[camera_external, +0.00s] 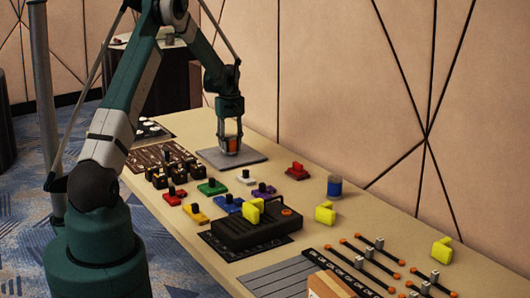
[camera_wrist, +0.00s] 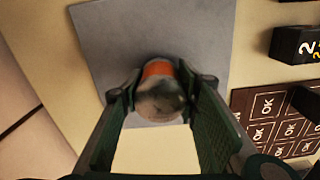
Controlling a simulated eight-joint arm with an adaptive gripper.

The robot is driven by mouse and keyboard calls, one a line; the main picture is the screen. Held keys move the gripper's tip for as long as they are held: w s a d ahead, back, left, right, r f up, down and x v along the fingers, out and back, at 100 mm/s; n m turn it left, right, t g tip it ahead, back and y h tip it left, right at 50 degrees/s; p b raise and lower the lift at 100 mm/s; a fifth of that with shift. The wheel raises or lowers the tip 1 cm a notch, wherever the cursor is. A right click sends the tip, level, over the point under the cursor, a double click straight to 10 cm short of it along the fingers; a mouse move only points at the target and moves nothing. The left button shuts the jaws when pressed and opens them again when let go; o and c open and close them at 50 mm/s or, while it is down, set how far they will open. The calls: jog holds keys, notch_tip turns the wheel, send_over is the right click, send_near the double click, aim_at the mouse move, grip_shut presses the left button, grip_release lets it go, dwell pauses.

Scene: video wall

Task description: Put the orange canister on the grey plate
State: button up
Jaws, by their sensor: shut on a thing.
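The orange canister (camera_external: 232,144) is between the fingers of my gripper (camera_external: 229,148) in the external view. In the wrist view the canister (camera_wrist: 158,70) shows an orange band and a grey, rounded end toward the camera. My gripper (camera_wrist: 160,100) is shut on it, one finger on each side. The grey plate (camera_external: 251,157) lies flat on the table below the gripper, and in the wrist view the plate (camera_wrist: 110,35) spreads behind the canister. The canister is over the plate; I cannot tell whether its bottom touches it.
Black blocks (camera_external: 160,178) and a brown OK-marked board (camera_wrist: 280,120) lie to one side. A patterned wall runs behind the table.

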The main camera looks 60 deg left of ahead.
jog(key=o, duration=0.5)
jog(key=shift+f, duration=0.15)
jog(key=o, duration=0.4)
jog(key=shift+o, duration=0.2)
notch_tip(320, 180, up, 12)
jog(key=shift+r+p, duration=0.2)
jog(key=shift+p, duration=0.85)
